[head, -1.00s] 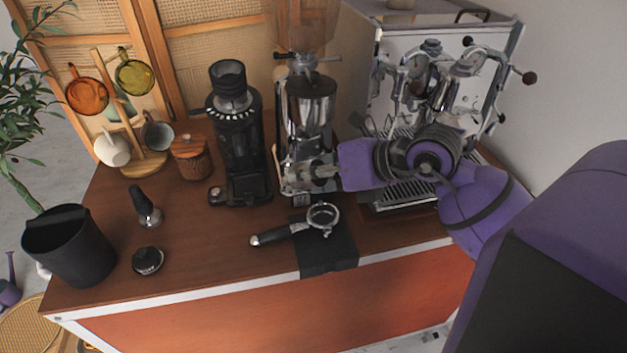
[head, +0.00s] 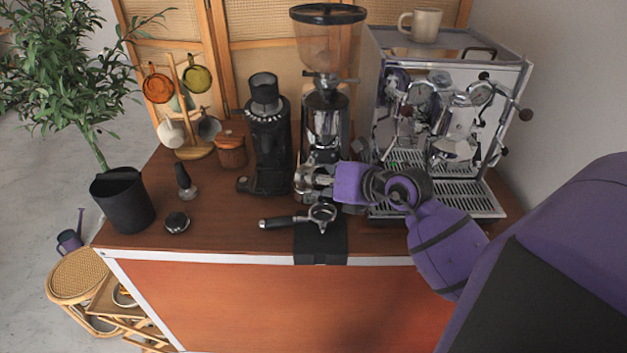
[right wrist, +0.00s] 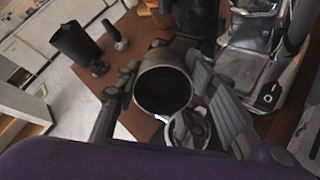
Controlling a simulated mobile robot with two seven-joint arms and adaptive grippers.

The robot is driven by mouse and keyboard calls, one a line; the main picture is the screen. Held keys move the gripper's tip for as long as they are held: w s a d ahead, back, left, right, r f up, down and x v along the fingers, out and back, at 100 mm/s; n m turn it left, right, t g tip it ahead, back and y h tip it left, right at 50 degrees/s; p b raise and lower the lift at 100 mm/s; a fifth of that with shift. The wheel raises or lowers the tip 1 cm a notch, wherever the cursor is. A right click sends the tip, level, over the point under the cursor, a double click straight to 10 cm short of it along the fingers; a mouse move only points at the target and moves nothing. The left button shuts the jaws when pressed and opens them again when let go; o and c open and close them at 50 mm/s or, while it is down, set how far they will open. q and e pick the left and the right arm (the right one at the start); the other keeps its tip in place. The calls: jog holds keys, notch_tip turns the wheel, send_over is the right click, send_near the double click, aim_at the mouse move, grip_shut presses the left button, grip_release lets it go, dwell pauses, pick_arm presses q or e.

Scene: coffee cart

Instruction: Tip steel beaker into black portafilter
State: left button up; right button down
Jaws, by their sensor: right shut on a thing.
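The steel beaker (right wrist: 163,90) is between the fingers of my right gripper (right wrist: 170,92), which is shut on it. Its open mouth faces the wrist camera, and the inside looks dark brown. In the head view the beaker (head: 301,180) and right gripper (head: 318,181) are in front of the tall grinder. The black portafilter (head: 322,214) lies below and slightly right of the beaker, its basket on a black mat (head: 320,247) and its black handle pointing left. My left gripper is out of view.
The tall grinder (head: 325,120) and a black grinder (head: 267,140) stand behind. The espresso machine (head: 440,120) is at the right. A tamper (head: 185,182), a round black tool (head: 177,222) and a black bin (head: 122,200) are at the left.

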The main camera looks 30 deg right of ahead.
jog(key=shift+t, duration=0.7)
jog(key=shift+s+r+t+y, duration=0.1)
jog(key=shift+t+y, duration=0.3)
jog(key=shift+t, duration=0.1)
jog(key=shift+d+f+t+b, duration=0.1)
jog(key=shift+f+t+b, duration=0.15)
jog(key=shift+b, duration=0.5)
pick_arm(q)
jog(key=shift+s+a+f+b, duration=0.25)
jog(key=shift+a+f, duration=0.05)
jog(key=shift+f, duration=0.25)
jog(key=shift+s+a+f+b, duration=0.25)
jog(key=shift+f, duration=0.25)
pick_arm(e)
jog(key=shift+s+r, duration=0.1)
